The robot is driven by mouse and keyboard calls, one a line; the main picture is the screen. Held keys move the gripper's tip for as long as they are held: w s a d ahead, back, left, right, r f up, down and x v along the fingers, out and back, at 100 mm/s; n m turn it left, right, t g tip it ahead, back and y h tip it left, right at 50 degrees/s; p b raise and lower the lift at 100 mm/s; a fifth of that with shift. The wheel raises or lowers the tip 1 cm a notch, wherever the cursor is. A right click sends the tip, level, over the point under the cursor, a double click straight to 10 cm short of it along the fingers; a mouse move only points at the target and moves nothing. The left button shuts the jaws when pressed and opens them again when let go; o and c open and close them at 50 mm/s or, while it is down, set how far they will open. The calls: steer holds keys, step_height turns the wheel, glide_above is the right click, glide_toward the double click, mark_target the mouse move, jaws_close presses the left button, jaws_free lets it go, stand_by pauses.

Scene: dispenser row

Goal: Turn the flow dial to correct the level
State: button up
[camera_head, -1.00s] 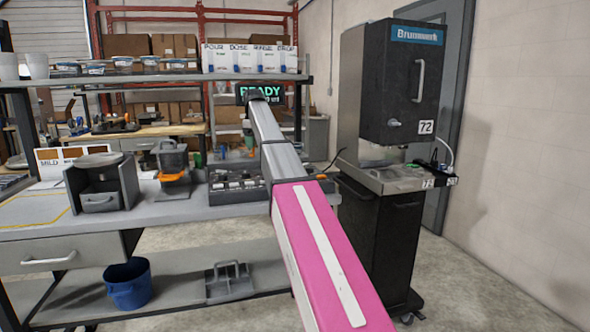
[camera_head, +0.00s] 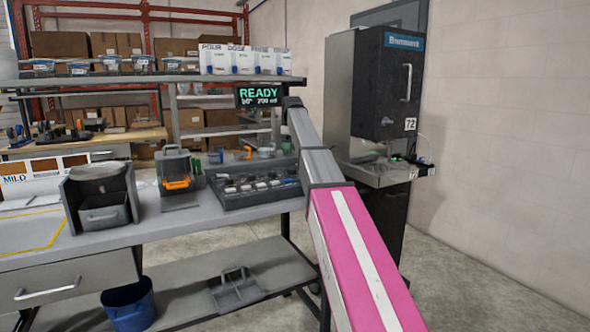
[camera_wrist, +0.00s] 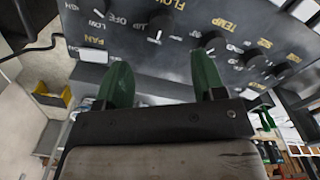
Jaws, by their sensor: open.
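In the wrist view, a dark control panel (camera_wrist: 135,60) fills the top, with several black dials and FAN, FLOW and TEMP lettering. A dial with a white pointer mark (camera_wrist: 158,26) sits just below and left of the FLOW lettering. Another dial (camera_wrist: 212,42) is near the TEMP lettering. My gripper (camera_wrist: 163,75) is open and empty. Its two green fingers are apart, below the dials in the picture; contact cannot be told. The head view shows a dial panel (camera_head: 236,197) on the bench and a READY display (camera_head: 258,96) above; my gripper is hidden there.
The grey bench (camera_head: 160,228) carries a grey holder with a drawer (camera_head: 103,215) and a dispenser with an orange part (camera_head: 175,183). A shelf (camera_head: 150,79) spans above. A black machine (camera_head: 385,90) stands right. A blue bucket (camera_head: 128,305) is below.

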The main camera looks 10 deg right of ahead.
mark_target(292, 169)
step_height(292, 169, down, 9)
steer(key=shift+a+r, duration=0.1)
steer(key=shift+r, duration=0.1)
stand_by(0.3)
steer(key=c, duration=0.9)
